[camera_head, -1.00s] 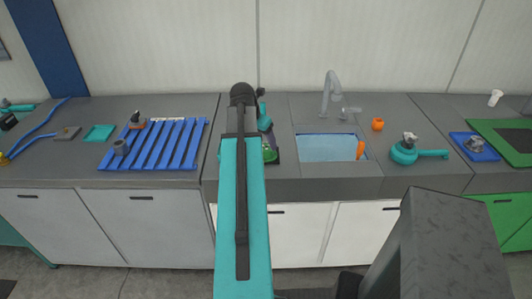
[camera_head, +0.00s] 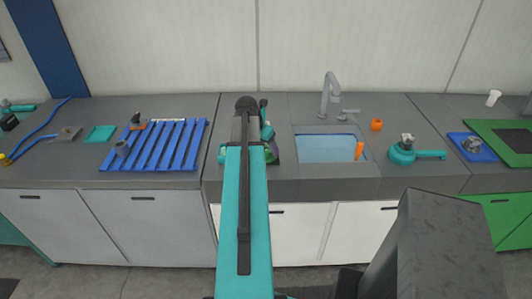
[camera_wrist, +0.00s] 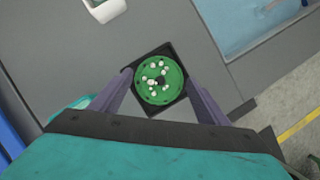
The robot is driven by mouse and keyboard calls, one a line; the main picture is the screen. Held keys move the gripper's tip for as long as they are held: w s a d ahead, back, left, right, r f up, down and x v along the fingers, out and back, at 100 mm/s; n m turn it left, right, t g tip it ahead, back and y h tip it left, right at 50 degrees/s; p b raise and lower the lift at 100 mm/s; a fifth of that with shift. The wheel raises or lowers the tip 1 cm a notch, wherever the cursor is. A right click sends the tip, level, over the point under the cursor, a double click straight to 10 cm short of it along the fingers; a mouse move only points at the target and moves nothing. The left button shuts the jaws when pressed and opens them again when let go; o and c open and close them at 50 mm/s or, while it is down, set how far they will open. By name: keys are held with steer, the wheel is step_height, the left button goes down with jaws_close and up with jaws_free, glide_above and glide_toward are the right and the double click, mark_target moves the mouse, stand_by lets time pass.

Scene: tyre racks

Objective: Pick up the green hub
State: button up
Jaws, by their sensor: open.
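The green hub (camera_wrist: 157,88) is a round green disc with several pale studs, lying on a dark square base on the grey counter in the wrist view. In the head view only a small part of the green hub (camera_head: 270,155) shows beside my arm, left of the sink. My gripper (camera_wrist: 160,83) is open, with one purple-grey finger on each side of the hub in the picture. I cannot tell how far above the hub the fingertips are. In the head view my arm hides the gripper's fingers.
The sink (camera_head: 330,147) with its tap (camera_head: 329,95) lies right of the hub. A blue slatted rack (camera_head: 157,147) stands to the left. An orange piece (camera_head: 376,124) and a teal round tool (camera_head: 404,153) lie further right. A pale part (camera_wrist: 105,8) is near the hub.

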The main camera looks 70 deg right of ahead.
mark_target(267, 147)
stand_by(0.5)
steer(key=c, duration=1.4)
steer(key=shift+o, duration=0.2)
steer(key=shift+r, duration=0.2)
steer(key=shift+r+b, duration=0.75)
steer(key=shift+r, duration=0.6)
steer(key=shift+s+a+r, duration=0.1)
steer(key=shift+a+r, duration=0.05)
steer(key=shift+r, duration=0.05)
steer(key=s+a+b, duration=0.1)
steer(key=a, duration=0.2)
steer(key=s+a+b, duration=0.1)
steer(key=a, duration=0.2)
steer(key=s+a+b, duration=0.1)
steer(key=a+b, duration=0.1)
steer(key=a, duration=0.1)
steer(key=shift+s+a+r, duration=0.35)
steer(key=shift+s, duration=0.05)
steer(key=shift+s+a+b, duration=0.1)
steer(key=shift+a+b, duration=0.1)
steer(key=shift+b, duration=0.95)
steer(key=shift+s+a+b, duration=0.1)
steer(key=shift+a+b, duration=0.25)
steer(key=shift+b, duration=0.9)
